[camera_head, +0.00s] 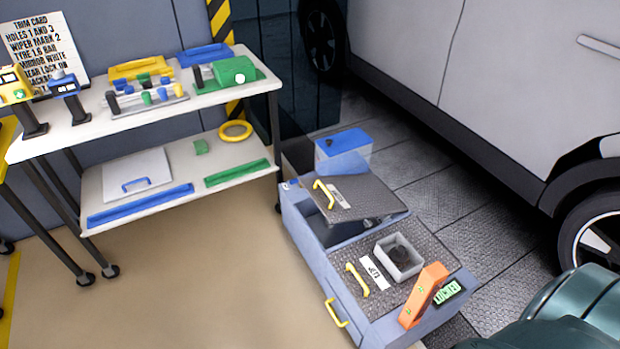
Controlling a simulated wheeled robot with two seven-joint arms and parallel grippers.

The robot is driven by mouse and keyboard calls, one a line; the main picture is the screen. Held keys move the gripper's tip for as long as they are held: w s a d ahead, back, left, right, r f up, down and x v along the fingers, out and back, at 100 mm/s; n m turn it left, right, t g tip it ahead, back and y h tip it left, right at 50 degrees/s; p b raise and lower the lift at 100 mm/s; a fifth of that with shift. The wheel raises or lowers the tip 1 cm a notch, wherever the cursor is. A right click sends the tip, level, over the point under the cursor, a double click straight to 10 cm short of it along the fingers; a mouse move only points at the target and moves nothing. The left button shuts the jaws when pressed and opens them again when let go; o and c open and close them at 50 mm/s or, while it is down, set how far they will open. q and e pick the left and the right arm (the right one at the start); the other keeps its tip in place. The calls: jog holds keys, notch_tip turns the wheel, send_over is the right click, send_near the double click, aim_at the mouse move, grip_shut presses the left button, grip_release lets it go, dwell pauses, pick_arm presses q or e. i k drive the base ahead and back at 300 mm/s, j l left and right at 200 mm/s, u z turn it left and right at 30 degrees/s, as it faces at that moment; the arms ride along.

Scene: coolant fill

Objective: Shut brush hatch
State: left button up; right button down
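A low blue-grey cabinet (312,262) stands on the floor and has two dark textured hatches on top. The far hatch (365,197) has a yellow handle (323,194) and is raised and tilted, with a dark opening showing below its near edge. The near hatch (395,298) has a yellow handle (356,280) and a white label, and looks shut. Both labels are too small to read, so I cannot tell by name which is the brush hatch. Neither of my grippers is in view.
A grey open box (399,257) and an orange block (424,294) sit on the near hatch side. A blue-lidded box (343,152) stands behind the cabinet. A two-shelf cart (180,108) is at left, a car (480,90) at right. Floor left of the cabinet is clear.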

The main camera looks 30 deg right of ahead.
aim_at(341, 198)
jog(key=i+z, duration=0.1)
jog(key=i, duration=0.35)
jog(key=i+j+z, duration=0.15)
jog(key=i, duration=0.3)
